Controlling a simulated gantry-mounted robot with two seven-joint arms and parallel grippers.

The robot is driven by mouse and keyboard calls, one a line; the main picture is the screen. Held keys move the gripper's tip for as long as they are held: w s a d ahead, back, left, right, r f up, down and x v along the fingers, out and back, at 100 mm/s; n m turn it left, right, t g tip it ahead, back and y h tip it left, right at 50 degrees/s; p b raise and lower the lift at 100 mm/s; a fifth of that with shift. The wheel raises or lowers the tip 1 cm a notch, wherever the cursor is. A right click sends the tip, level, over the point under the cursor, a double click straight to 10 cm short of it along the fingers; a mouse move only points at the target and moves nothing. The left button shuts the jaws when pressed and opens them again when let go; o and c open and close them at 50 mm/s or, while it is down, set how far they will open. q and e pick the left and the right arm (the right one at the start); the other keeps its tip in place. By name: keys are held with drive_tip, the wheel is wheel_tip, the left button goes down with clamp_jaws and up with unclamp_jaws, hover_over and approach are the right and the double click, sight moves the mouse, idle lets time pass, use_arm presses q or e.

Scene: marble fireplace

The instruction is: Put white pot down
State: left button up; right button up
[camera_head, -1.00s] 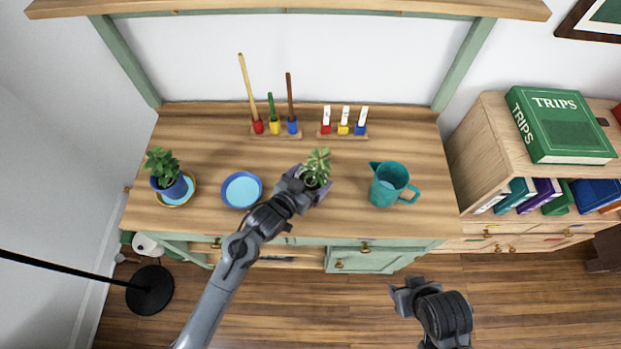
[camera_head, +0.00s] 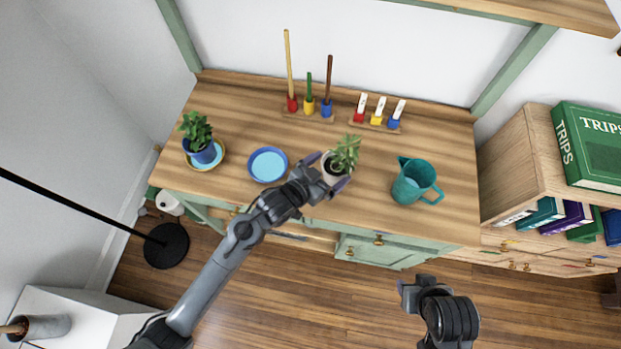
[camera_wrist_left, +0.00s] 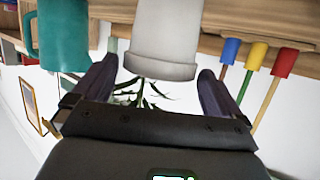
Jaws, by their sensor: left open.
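The white pot (camera_head: 331,171) with a green plant (camera_head: 346,151) stands on the wooden counter (camera_head: 270,210), right of the blue dish. In the left wrist view the pot (camera_wrist_left: 165,45) appears inverted, with its rim toward my gripper. My left gripper (camera_head: 334,174) is open, its fingers either side of the pot with gaps showing in the wrist view. The fingers also show in the left wrist view (camera_wrist_left: 160,85). My right gripper (camera_head: 408,290) hangs low in front of the cabinet, away from the pot; its jaw state is unclear.
A blue dish (camera_head: 268,165) is left of the pot, and a teal pitcher (camera_head: 413,182) is to the right. A blue-potted plant (camera_head: 200,149) stands on a saucer at far left.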

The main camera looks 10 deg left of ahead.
use_arm(q)
drive_tip(key=s+a+n+g+y, duration=0.2)
drive_tip(key=s+a+g+y, duration=0.2)
drive_tip(key=s+a, duration=0.6)
drive_tip(key=s+a+n+g+y+p, duration=0.1)
drive_tip(key=s+a+n+g+y, duration=0.2)
drive_tip(key=s+a, duration=0.7)
drive_tip(key=s, duration=0.5)
drive_tip(key=shift+s+r+g+y, duration=0.15)
drive_tip(key=shift+s+g+y, duration=0.15)
drive_tip(key=shift+g+y, duration=0.1)
drive_tip(key=shift+d+r+p, duration=0.1)
drive_tip(key=shift+r+p, duration=0.05)
drive_tip(key=shift+p, duration=0.2)
